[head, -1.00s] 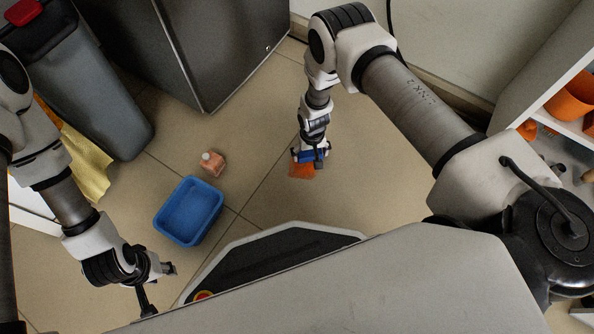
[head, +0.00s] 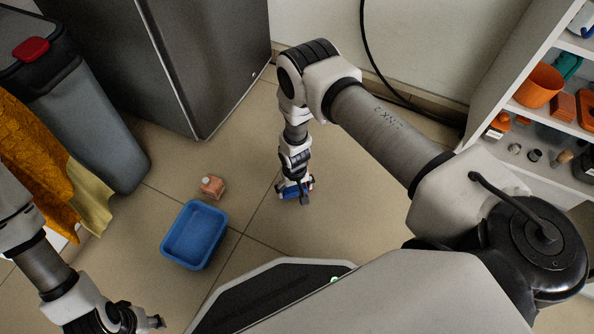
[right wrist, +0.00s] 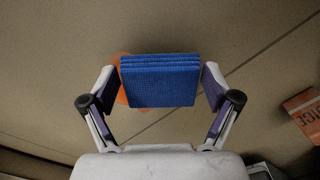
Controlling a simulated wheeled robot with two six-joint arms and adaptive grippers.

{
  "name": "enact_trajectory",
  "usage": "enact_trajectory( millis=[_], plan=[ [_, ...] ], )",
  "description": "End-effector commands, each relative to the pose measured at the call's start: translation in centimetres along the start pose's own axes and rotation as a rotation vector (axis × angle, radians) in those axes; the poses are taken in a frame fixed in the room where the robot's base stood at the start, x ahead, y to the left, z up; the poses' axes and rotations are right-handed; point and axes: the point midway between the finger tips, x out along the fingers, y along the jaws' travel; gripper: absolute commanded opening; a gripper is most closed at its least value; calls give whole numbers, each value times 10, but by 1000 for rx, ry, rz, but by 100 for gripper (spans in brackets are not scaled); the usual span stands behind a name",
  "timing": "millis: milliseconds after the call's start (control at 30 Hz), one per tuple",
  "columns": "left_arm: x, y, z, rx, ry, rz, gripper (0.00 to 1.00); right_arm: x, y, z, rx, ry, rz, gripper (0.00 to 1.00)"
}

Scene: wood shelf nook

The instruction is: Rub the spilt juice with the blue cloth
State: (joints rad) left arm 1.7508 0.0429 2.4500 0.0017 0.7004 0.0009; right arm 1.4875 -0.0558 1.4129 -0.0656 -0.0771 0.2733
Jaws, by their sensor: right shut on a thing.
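My right gripper (head: 297,193) is low over the floor tiles, shut on the blue cloth (right wrist: 160,82). In the right wrist view the cloth is a folded, ribbed block between the two fingers. The spilt juice (right wrist: 122,92) is an orange patch on the floor, partly hidden behind the cloth and showing past its left side. In the head view the gripper and cloth hide almost all of the spill. I cannot tell whether the cloth touches the floor. My left gripper (head: 155,322) is at the bottom left edge, partly cut off, its fingers apart and empty.
A blue tub (head: 195,235) stands empty on the floor left of my right gripper. A grey bin (head: 85,125) and a dark cabinet (head: 205,60) are at the back left. A white shelf (head: 510,90) is at the right.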

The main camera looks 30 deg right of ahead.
Motion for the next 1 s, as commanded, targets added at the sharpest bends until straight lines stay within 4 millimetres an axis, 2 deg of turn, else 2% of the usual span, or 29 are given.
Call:
enact_trajectory(
  millis=[33,100,633,800,1000],
  plan=[
    [-9,0,0,2,0,0,40,3,0,-1,1,1,-1,60],
    [-16,0,0,3,1,0,40,-9,1,-2,1,3,-1,60],
    [-55,1,0,5,-1,1,40,-56,4,0,2,2,-1,60],
    [-60,1,0,5,-1,1,40,-63,5,0,2,2,-1,60],
    [-60,1,0,5,-1,1,40,-63,5,0,2,2,-1,60]
  ],
)
